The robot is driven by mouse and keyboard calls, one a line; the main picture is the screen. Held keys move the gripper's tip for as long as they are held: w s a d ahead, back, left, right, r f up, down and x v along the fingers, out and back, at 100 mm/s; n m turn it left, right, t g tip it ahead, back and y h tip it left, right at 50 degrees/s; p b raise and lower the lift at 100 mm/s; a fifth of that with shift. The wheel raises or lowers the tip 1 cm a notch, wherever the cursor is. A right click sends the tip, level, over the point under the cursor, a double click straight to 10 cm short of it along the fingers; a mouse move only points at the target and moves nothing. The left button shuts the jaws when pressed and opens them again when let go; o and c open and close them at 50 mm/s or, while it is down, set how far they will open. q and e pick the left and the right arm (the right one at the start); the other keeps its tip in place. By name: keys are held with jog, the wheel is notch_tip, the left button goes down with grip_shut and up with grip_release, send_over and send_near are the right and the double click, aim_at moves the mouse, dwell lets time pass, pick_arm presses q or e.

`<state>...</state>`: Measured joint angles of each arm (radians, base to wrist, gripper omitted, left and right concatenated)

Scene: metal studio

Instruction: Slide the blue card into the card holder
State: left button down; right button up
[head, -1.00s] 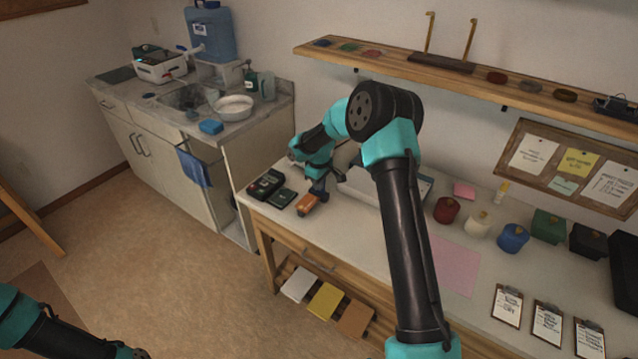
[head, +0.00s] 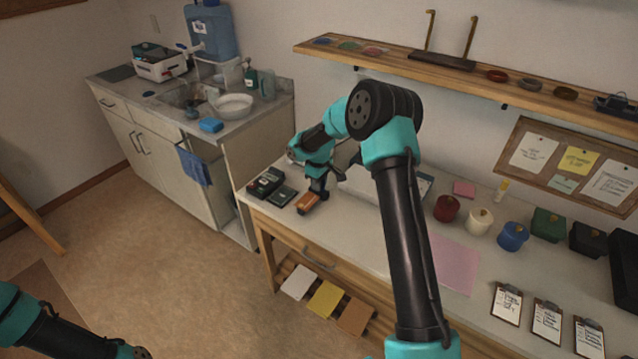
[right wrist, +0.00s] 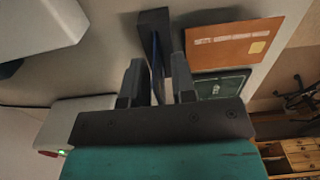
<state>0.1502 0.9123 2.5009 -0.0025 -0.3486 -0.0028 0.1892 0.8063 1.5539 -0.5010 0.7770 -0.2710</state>
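My right gripper (head: 318,192) points down over the left part of the counter. In the right wrist view its two fingers (right wrist: 157,85) stand apart on either side of a dark upright block, which looks like the card holder (right wrist: 153,28). A thin blue strip, likely the edge of the blue card (right wrist: 157,72), shows between the fingers, with some gap visible. I cannot tell how deep the card sits in the holder. In the head view the gripper mostly hides both.
An orange card-like piece (right wrist: 228,46) and a dark green pad (right wrist: 222,84) lie right of the fingers. A black device (head: 265,184) is at the counter's left end. Several coloured pots, a pink sheet (head: 452,264) and clipboards lie farther right.

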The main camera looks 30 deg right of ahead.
jog(key=shift+o, duration=0.5)
notch_tip(320, 180, up, 17)
jog(key=shift+r, duration=0.2)
dwell(1.0)
jog(key=s+a+f+n+g+y, duration=0.1)
jog(key=s+a+f, duration=0.7)
jog(key=f, duration=0.3)
jog(key=s+a+f+n+y, duration=0.1)
jog(key=s+a+f, duration=0.65)
jog(key=f, duration=0.35)
jog(key=s+a+f+m+t+y, duration=0.1)
jog(key=s+f+m, duration=0.3)
jog(key=s, duration=0.4)
jog(key=s+a+f+m, duration=0.2)
jog(key=s+f+m, duration=0.2)
jog(key=s+f, duration=0.2)
jog(key=s, duration=0.2)
jog(key=shift+s+a+f+m+t+y, duration=0.3)
jog(key=shift+s+m+t+y, duration=0.05)
jog(key=shift+m+t+y, duration=0.05)
